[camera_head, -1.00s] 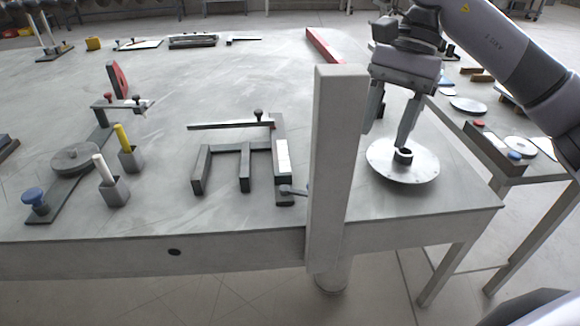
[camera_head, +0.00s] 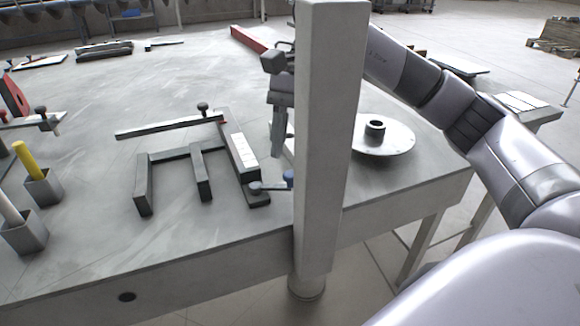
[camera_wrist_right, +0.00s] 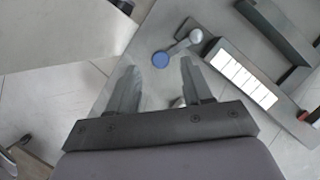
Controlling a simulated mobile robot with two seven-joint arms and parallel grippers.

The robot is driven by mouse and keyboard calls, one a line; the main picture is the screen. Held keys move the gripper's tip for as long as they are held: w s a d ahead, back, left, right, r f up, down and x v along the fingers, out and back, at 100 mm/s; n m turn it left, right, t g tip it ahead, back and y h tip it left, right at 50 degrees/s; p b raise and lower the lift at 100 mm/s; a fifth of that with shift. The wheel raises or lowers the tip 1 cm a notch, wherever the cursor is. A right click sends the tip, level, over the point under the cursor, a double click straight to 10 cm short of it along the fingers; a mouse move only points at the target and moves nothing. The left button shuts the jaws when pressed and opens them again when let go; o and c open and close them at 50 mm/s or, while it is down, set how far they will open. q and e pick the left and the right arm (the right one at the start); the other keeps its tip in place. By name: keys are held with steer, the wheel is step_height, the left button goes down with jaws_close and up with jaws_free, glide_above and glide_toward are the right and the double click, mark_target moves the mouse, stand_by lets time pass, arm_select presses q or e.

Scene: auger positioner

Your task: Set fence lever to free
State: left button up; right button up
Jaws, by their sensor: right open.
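The dark fence frame (camera_head: 205,158) lies on the table, with a white scale strip on its right bar. The fence lever (camera_head: 270,187) sits at the near end of that bar. It points right, and its blue knob (camera_head: 288,179) is at the post's edge. In the right wrist view the lever shows a round grey pivot and the blue knob (camera_wrist_right: 161,60). My right gripper (camera_head: 279,150) is above and behind the lever, partly hidden by the post. In the wrist view its open fingers (camera_wrist_right: 158,78) are apart, with the knob ahead between them. My left gripper is not in view.
A grey upright post (camera_head: 328,150) stands close to the lever and blocks part of the view. A round plate with a hub (camera_head: 385,138) is right of it. Cups with yellow (camera_head: 40,187) and white handles stand left. The table between is clear.

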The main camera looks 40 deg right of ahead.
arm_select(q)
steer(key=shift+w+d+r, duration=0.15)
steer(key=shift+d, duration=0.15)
arm_select(e)
steer(key=shift+x, duration=1.4)
